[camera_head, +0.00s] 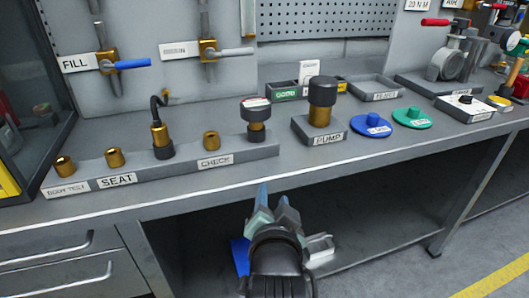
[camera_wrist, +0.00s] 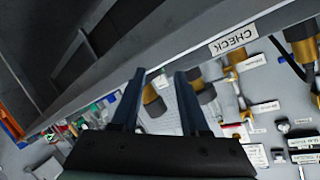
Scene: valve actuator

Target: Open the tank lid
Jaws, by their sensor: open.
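I see no thing clearly marked as a tank. A blue round disc with a knob (camera_head: 371,125) and a green round disc with a knob (camera_head: 411,117) lie on the bench, right of the PUMP block (camera_head: 319,131). They look like lids; I cannot tell whether either is the tank lid. My gripper (camera_head: 272,196) is in front of the bench edge, left of and nearer than both discs. Its two fingers are apart with nothing between them, as the wrist view (camera_wrist: 160,74) also shows.
A long grey rack (camera_head: 228,158) with brass fittings and SEAT and CHECK labels stands along the front left. A FILL valve with a blue handle (camera_head: 133,64) is on the back panel. A grey tray (camera_head: 375,87) sits behind the discs. A shelf (camera_head: 380,200) lies below the bench.

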